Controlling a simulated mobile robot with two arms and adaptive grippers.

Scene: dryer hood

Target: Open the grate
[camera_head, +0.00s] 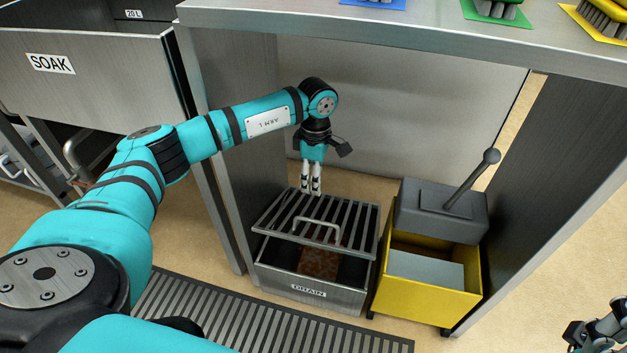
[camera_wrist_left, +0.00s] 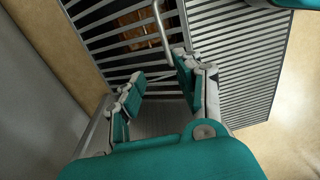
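The grate (camera_head: 345,217), a slatted metal panel with a bar handle (camera_head: 317,222), lies over the back part of the metal drain box (camera_head: 310,284). The box's front part shows dark, with a rust-brown patch inside. Whether the grate is flat or tilted is hard to tell. My left gripper (camera_head: 311,190) points down over the grate's back edge, behind the handle. In the left wrist view my left gripper (camera_wrist_left: 155,68) is open and empty, above the slats (camera_wrist_left: 105,22), with the handle (camera_wrist_left: 160,28) beyond its fingertips. My right gripper (camera_head: 598,328) is partly visible at the lower right; its finger state is unclear.
A yellow bin (camera_head: 425,292) with a grey lever box (camera_head: 440,210) stands right of the drain box. A slatted floor strip (camera_head: 260,318) lies in front. A metal counter (camera_head: 400,28) overhangs, with side panels at both sides. A SOAK basin (camera_head: 110,85) stands left.

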